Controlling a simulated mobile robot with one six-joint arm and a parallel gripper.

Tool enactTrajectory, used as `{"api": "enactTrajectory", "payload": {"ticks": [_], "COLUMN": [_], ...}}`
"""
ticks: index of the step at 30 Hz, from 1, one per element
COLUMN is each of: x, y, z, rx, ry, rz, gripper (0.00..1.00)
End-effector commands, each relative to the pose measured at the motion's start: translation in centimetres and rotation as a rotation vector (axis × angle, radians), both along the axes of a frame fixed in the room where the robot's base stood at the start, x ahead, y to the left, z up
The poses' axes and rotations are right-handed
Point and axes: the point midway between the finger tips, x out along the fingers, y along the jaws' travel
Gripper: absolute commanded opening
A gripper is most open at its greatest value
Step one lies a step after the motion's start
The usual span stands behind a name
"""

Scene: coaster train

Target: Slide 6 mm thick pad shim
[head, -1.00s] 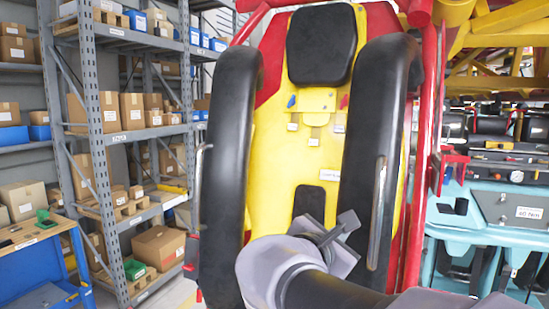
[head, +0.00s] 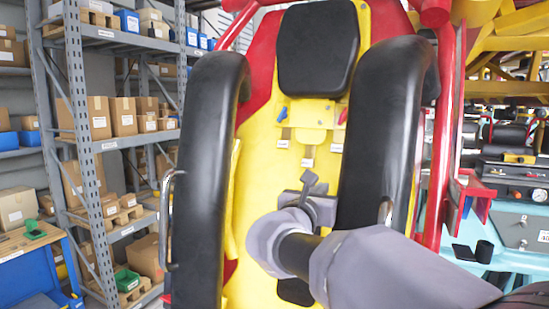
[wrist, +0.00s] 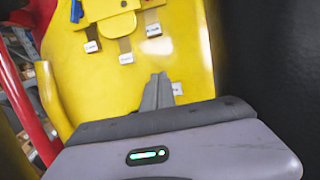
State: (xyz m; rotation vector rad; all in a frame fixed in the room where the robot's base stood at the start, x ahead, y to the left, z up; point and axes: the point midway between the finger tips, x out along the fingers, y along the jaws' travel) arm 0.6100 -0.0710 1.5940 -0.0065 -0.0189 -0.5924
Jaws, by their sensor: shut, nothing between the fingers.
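The train seat has a yellow back (head: 262,185) between two black padded restraints. A yellow bracket (head: 310,118) crosses it below the black headrest. Below the bracket hang small grey strips with white end labels: a left one (wrist: 92,46), a middle one (wrist: 126,58) and a right one (wrist: 153,30). Their print is too small to read, so I cannot tell which is the 6 mm shim. My gripper (head: 312,180) is shut and empty, in front of the seat back below the strips. In the wrist view its fingertips (wrist: 158,92) are together, apart from the strips.
The left restraint (head: 208,170) and right restraint (head: 385,125) stand close on either side of my arm. A blue lever (head: 282,114) and a red lever (head: 343,116) flank the bracket. Shelves with boxes (head: 98,118) stand left, and a blue workbench (head: 35,265) is at lower left.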

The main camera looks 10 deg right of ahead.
Motion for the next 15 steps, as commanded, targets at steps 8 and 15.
{"api": "enactTrajectory", "payload": {"ticks": [8, 15], "x": [5.1, 9.5], "y": [-3.5, -6.5], "z": [0.2, 0.4], "rx": [0.000, 0.001], "ry": [0.002, 0.001], "rz": [-0.002, -0.002], "gripper": [0.00, 0.00]}}
